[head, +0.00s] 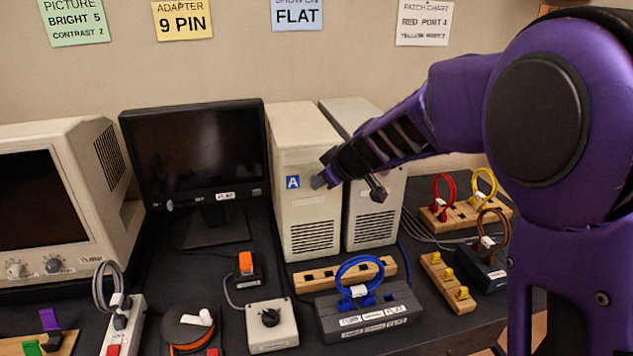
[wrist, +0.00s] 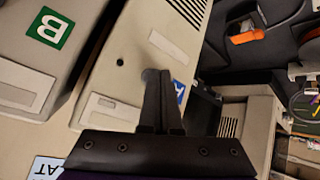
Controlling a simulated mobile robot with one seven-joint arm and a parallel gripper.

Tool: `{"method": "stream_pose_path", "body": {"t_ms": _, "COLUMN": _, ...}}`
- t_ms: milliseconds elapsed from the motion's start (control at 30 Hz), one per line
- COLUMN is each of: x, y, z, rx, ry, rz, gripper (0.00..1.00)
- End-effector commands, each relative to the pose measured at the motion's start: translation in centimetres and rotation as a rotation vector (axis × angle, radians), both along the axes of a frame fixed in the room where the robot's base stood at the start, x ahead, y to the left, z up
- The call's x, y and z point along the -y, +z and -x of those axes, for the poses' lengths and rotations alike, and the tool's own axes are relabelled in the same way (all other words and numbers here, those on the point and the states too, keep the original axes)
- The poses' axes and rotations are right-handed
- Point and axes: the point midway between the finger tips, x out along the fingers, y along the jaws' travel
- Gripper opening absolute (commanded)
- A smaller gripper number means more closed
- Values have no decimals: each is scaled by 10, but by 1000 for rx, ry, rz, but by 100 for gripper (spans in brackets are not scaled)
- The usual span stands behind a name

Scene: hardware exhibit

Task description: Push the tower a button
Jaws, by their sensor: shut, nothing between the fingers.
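Tower A (head: 308,215) is a beige upright case with a blue "A" label (head: 293,182) on its front. It also fills the middle of the wrist view (wrist: 135,75), with its label (wrist: 180,92) just right of my fingertips. My gripper (head: 320,182) is shut and empty, its tips over the upper front of tower A. In the wrist view my gripper (wrist: 157,76) lies between the label and a small dark round spot (wrist: 120,62). A pale rectangle (wrist: 170,47) shows beyond the tips. I cannot tell which feature is the button, or whether the tips touch the case.
Tower B (head: 374,215) stands close on the right; its green "B" label (wrist: 48,27) shows in the wrist view. A black monitor (head: 195,150) is on the left. A wooden strip (head: 320,278) and a dark box with blue cable loop (head: 370,315) lie in front.

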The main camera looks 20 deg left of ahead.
Motion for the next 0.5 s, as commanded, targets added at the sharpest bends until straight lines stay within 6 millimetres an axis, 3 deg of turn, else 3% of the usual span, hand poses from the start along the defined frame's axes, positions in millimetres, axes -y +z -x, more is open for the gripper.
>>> {"method": "stream_pose_path", "body": {"t_ms": 500, "x": 5, "y": -2, "z": 8, "rx": 0, "ry": 0, "rz": -1, "gripper": 0}}
